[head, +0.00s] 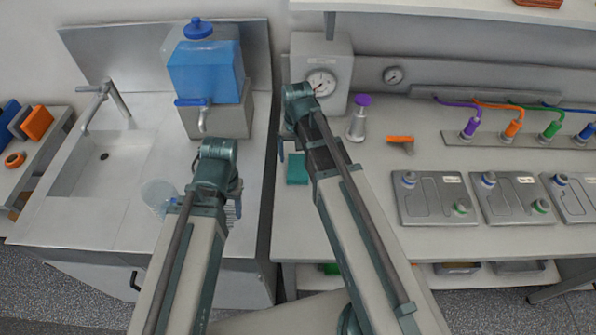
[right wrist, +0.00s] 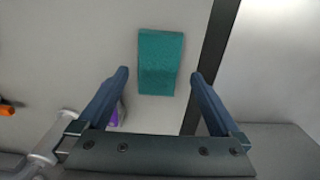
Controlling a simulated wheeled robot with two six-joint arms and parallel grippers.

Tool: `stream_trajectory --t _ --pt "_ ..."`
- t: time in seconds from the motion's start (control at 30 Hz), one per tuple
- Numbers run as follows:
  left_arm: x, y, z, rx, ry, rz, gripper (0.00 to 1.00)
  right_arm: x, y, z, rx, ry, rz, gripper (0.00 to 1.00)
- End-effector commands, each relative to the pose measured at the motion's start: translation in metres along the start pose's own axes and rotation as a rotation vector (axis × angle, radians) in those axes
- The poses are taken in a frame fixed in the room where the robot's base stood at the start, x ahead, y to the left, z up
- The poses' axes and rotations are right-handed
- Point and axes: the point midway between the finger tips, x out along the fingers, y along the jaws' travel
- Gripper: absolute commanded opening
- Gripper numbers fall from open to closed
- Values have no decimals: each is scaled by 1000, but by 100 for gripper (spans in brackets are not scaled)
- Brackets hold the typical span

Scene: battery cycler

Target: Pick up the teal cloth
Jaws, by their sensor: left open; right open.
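The teal cloth (head: 297,168) lies flat on the workbench near its left edge, just right of the gap beside the sink counter. In the right wrist view the cloth (right wrist: 160,62) is a teal rectangle, seen between and beyond the fingertips. My right gripper (right wrist: 160,74) is open and empty above it, with a finger on either side of the cloth in that picture. In the head view my right arm hides part of the cloth's surroundings. My left gripper (head: 208,188) is over the sink counter, open, its fingers mostly hidden by its own wrist.
A blue water dispenser (head: 205,72) stands behind my left arm, beside the sink (head: 98,160). A gauge box (head: 322,75), a purple-topped bottle (head: 358,118) and an orange tool (head: 400,139) are near my right arm. Grey cell trays (head: 436,205) lie further right.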

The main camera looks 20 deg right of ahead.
Motion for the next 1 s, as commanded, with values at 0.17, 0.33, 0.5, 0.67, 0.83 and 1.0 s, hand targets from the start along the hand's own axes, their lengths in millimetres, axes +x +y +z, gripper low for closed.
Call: stream_trajectory --t 0.17,0.33,0.5,0.67,0.83,1.0 --pt "11 1 -1 0 0 0 50 11 0 -1 0 0 0 100" --pt "32 3 -2 0 0 0 50 33 1 -3 0 0 0 100" --pt "51 5 -3 0 0 0 50 51 1 -3 0 0 0 100" --pt "52 5 -3 0 0 0 50 52 1 -3 0 0 0 100" --pt "51 5 -3 0 0 0 50 51 1 -3 0 0 0 96" --pt "51 5 -3 0 0 0 50 51 1 -3 0 0 0 66"
